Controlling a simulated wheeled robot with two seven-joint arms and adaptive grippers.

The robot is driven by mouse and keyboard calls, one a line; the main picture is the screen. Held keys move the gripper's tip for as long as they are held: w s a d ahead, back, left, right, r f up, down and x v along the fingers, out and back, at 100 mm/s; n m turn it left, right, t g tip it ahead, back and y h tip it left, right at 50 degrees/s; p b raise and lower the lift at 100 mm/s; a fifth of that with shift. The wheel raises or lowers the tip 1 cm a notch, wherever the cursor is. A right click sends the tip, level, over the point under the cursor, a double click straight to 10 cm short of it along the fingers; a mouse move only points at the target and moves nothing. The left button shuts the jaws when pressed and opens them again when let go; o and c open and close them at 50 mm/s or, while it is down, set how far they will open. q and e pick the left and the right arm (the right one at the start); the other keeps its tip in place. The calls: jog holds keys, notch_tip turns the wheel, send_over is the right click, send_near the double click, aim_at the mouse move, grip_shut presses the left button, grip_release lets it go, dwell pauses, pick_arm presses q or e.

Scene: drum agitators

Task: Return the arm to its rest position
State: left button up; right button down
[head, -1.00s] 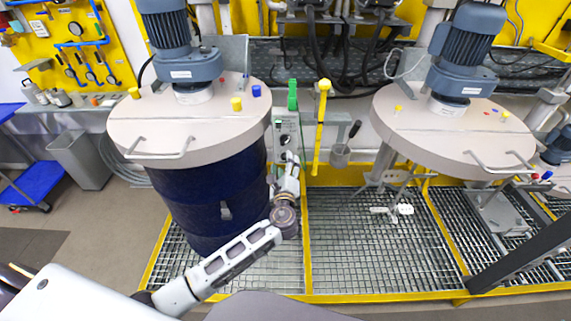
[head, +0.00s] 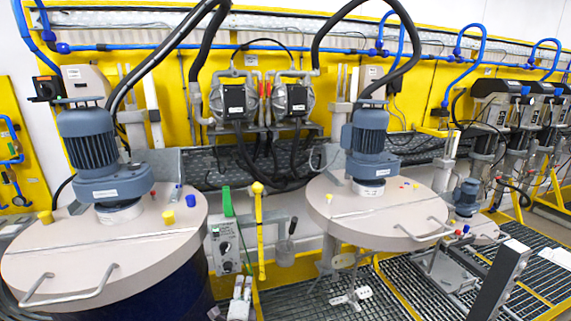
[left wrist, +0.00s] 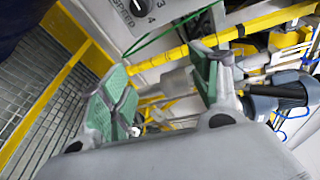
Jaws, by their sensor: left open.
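My left gripper (head: 242,284) shows at the bottom edge of the head view, just below the grey control box (head: 224,248) with its dark knob. In the left wrist view the gripper (left wrist: 160,92) has its two green-padded fingers spread apart with nothing held between them. The control box's face with its dial numbers also shows at the top of the left wrist view (left wrist: 158,22), beyond the fingers and apart from them. The rest of my left arm is out of the head view. My right gripper is in neither view.
A drum lid with a motor (head: 92,140) stands on the left. Another lid with a motor (head: 372,215) stands to the right. A yellow upright handle (head: 260,235) and a green handle (head: 228,203) are close to the gripper. Metal grating (head: 320,300) covers the floor.

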pick_arm(q)
jog(key=s+a+f+n+g, duration=0.3)
jog(key=s+a+f+n, duration=0.15)
jog(key=f, duration=0.85)
jog(key=s+a+f+n+g+h, duration=0.1)
jog(key=s+a+f+n+g, duration=0.25)
jog(key=f, duration=0.95)
jog(key=s+a+f+n+g, duration=0.2)
jog(key=s+a+f+n, duration=0.3)
jog(key=f, duration=0.7)
jog(key=s+a+f+n+g, duration=0.1)
jog(key=s+a+f+g, duration=0.1)
jog(key=s+f, duration=0.75)
jog(key=s+a+f+n+g, duration=0.15)
jog(key=s+f, duration=0.35)
jog(key=s, duration=0.9)
jog(key=s+d+f+g, duration=0.1)
jog(key=s+d+f, duration=0.1)
jog(key=s, duration=0.8)
jog(key=s+d+f+n+g, duration=0.1)
jog(key=s+d+f+g, duration=0.1)
jog(key=s, duration=0.8)
jog(key=shift+b, duration=0.45)
